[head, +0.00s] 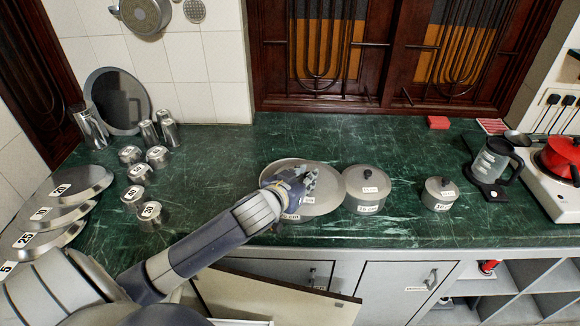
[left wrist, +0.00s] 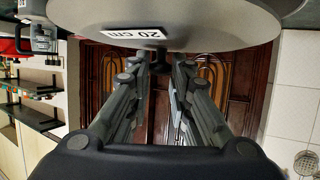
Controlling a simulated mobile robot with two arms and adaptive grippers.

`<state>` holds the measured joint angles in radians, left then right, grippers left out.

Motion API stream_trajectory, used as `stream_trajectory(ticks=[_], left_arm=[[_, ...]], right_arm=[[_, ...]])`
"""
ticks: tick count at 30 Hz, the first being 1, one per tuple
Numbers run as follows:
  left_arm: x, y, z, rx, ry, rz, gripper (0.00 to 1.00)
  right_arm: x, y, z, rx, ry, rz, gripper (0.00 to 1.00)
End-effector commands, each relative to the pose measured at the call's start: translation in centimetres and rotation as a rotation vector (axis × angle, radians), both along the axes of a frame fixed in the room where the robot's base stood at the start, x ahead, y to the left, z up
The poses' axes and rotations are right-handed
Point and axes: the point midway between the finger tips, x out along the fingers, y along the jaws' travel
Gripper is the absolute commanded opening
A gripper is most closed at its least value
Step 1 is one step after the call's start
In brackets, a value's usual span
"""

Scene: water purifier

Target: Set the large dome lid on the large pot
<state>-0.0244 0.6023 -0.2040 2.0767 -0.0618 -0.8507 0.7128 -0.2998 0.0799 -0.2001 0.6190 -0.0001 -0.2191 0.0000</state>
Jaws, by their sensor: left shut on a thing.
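The large dome lid (head: 328,191) is a wide grey metal disc over the large pot (head: 275,212) on the green counter. The pot is mostly hidden by the lid and my arm; part of its label shows at the front. My left gripper (head: 303,183) is over the lid's middle, shut on its knob. In the left wrist view the lid (left wrist: 220,22) with a "20 cm" label fills the top, and the fingers (left wrist: 160,66) close around the dark knob. I cannot tell whether the lid touches the pot rim. My right gripper is not in view.
A lidded medium pot (head: 365,200) stands close to the right of the large pot, and a small lidded pot (head: 438,195) farther right. Metal cups (head: 150,215) and labelled lids (head: 70,187) are at left. A blender jug (head: 492,160) and stove (head: 550,185) are at right.

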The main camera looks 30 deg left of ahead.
Motion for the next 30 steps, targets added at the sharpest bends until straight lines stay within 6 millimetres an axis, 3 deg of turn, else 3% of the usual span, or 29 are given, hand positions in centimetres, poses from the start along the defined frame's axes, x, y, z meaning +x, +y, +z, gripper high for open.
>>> stream_trajectory(ticks=[1,6,15,21,30], left_arm=[[0.7,1.5,0.3,0.007,0.000,0.003,0.00],[2.6,4.9,-0.1,0.004,-0.002,0.003,0.00],[4.1,7.6,-0.4,0.002,-0.002,0.002,0.00],[4.0,7.4,-3.6,-0.002,0.000,0.002,0.00],[3.9,7.3,-4.2,-0.001,-0.001,0.000,0.00]], right_arm=[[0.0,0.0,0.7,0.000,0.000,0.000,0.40],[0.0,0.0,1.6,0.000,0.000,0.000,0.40],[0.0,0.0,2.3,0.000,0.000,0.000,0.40],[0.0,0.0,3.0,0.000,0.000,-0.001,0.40],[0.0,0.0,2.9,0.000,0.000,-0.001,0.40]])
